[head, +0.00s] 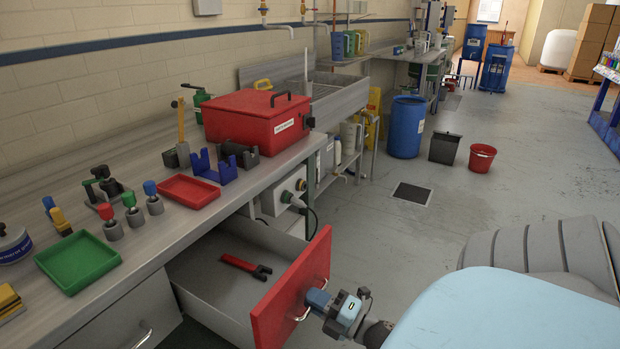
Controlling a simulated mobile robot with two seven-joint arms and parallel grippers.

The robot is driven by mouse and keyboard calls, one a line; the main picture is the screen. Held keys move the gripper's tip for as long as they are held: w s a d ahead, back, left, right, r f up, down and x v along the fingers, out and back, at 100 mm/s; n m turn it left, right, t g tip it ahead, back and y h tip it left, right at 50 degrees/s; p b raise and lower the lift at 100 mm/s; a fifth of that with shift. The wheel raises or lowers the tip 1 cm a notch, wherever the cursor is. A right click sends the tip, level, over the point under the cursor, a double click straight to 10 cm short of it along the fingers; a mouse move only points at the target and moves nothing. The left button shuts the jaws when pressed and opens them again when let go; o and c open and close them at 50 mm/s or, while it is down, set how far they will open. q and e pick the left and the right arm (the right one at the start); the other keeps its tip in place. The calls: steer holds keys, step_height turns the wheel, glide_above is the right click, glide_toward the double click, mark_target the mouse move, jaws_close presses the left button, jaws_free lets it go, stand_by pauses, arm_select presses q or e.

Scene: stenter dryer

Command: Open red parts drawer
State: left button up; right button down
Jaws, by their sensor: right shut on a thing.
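The red parts drawer (291,291) is under the workbench and stands well pulled out, its grey inside showing. A red wrench-like tool (246,265) lies on the drawer floor. My right gripper (312,303) is at the drawer's red front, shut on its metal handle (302,315); the fingers partly hide the handle. My left gripper is not in view.
The workbench (120,180) carries a red lidded box (257,122), a red tray (189,191), a green tray (77,262) and several small tools. A blue barrel (406,127), a black bin and a red bucket (480,158) stand farther back.

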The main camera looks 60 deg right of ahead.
steer(key=c, duration=1.2)
jaws_free()
steer(key=shift+s, duration=0.1)
arm_select(q)
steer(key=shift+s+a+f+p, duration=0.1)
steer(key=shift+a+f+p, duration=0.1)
steer(key=shift+p, duration=0.2)
arm_select(e)
steer(key=v, duration=1.3)
steer(key=shift+s, duration=0.3)
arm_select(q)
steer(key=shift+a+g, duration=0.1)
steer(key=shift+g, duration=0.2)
arm_select(e)
steer(key=shift+d+r, duration=0.1)
